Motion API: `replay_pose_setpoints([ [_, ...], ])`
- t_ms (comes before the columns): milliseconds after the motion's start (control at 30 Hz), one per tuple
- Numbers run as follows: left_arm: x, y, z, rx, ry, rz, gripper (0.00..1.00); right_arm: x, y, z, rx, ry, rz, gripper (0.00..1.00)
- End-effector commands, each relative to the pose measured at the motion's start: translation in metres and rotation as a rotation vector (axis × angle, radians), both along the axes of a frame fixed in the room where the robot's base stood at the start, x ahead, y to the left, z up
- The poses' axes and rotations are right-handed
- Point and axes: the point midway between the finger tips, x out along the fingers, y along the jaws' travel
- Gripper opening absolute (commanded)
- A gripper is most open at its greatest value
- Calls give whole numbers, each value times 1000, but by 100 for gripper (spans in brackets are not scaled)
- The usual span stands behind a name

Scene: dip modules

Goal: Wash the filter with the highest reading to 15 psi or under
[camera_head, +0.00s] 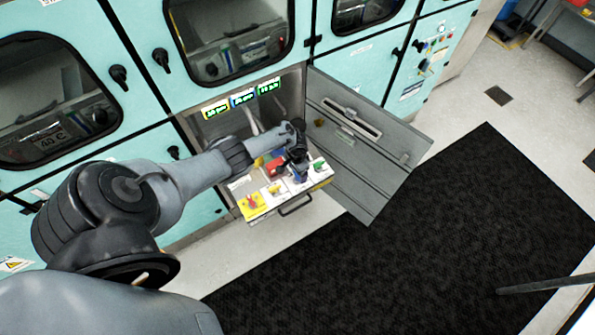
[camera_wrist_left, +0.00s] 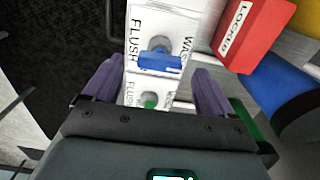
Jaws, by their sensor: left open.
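Three small displays, yellow (camera_head: 215,108), blue (camera_head: 243,97) and green (camera_head: 269,86), show psi readings above the open drawer; the digits are too small to read surely. The pulled-out valve panel (camera_head: 283,199) carries a red valve (camera_head: 252,202), a yellow valve (camera_head: 274,190), a blue valve and a green valve (camera_head: 319,165). My left gripper (camera_head: 297,170) is over the blue one. In the wrist view, the blue handle (camera_wrist_left: 160,62) lies between the open fingers (camera_wrist_left: 157,78), with FLUSH and WASH labels at its sides. The green valve (camera_wrist_left: 150,100) shows below it.
A red block marked LOCKED (camera_wrist_left: 250,35) sits beside the blue valve, with a blue pipe (camera_wrist_left: 275,82) close by. An open grey door (camera_head: 365,145) stands right of the drawer.

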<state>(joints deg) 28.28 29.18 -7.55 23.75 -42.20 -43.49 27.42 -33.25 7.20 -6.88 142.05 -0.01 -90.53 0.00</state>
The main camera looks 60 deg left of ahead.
Motion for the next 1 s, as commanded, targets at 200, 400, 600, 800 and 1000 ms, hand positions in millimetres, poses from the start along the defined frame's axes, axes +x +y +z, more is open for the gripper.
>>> replay_pose_setpoints([
  [200,0,1,46,1,-1,-1,85,0,1,34,6,-1,-3,43],
  [400,0,0,72,0,-2,-1,85,0,2,48,10,-2,-5,43],
  [600,0,0,84,0,0,0,85,0,2,53,10,-2,-6,43],
  [800,0,0,85,0,0,0,85,0,2,53,10,-2,-5,43],
  [1000,0,0,85,0,-1,0,85,0,1,53,6,-1,-3,43],
])
